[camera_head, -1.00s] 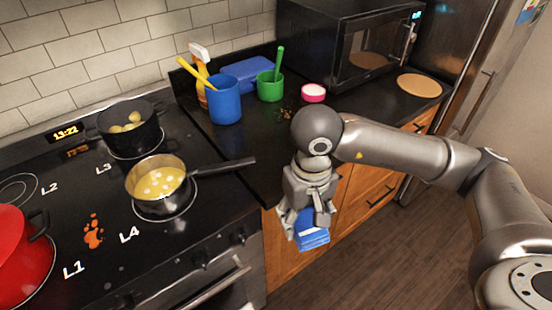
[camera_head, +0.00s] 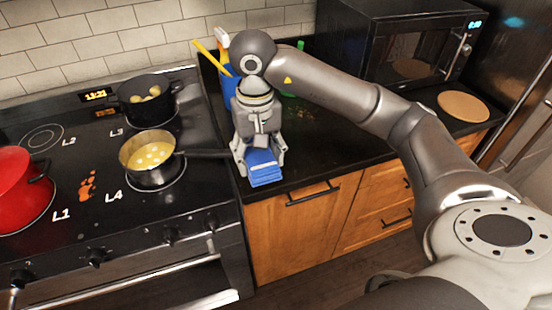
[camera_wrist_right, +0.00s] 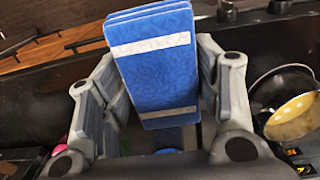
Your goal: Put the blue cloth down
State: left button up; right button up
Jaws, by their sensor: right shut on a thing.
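The blue cloth (camera_head: 266,174) is a folded block with a pale stripe. My right gripper (camera_head: 261,162) is shut on it. In the head view the gripper points down over the front left part of the dark counter (camera_head: 320,150), just right of the stove. I cannot tell whether the cloth touches the counter. In the right wrist view the cloth (camera_wrist_right: 160,75) sits between the two fingers of the gripper (camera_wrist_right: 158,95), its far end sticking out past them. My left gripper is not in view.
A saucepan (camera_head: 150,158) with yellow food stands on the stove, its handle reaching towards my gripper. A pot (camera_head: 140,112) stands behind it and a red pot (camera_head: 22,185) at left. The counter to the right is mostly clear.

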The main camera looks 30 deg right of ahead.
jog(key=w+d+f+p, duration=0.1)
jog(key=w+d+f, duration=0.1)
jog(key=d, duration=0.1)
jog(key=w+d+f+p, duration=0.1)
jog(key=w+d+f, duration=0.1)
jog(key=f, duration=0.1)
jog(key=w+d+f+p, duration=0.1)
jog(key=w+d+f, duration=0.1)
jog(key=d+f, duration=0.1)
jog(key=shift+w+d, duration=0.25)
jog(key=shift+d, duration=0.05)
jog(key=shift+w+d+f, duration=0.25)
jog(key=shift+d+f, duration=0.05)
jog(key=shift+f, duration=0.15)
notch_tip(320, 180, down, 3)
jog(key=shift+r+p, duration=0.15)
jog(key=shift+p, duration=1)
jog(key=shift+f, duration=0.2)
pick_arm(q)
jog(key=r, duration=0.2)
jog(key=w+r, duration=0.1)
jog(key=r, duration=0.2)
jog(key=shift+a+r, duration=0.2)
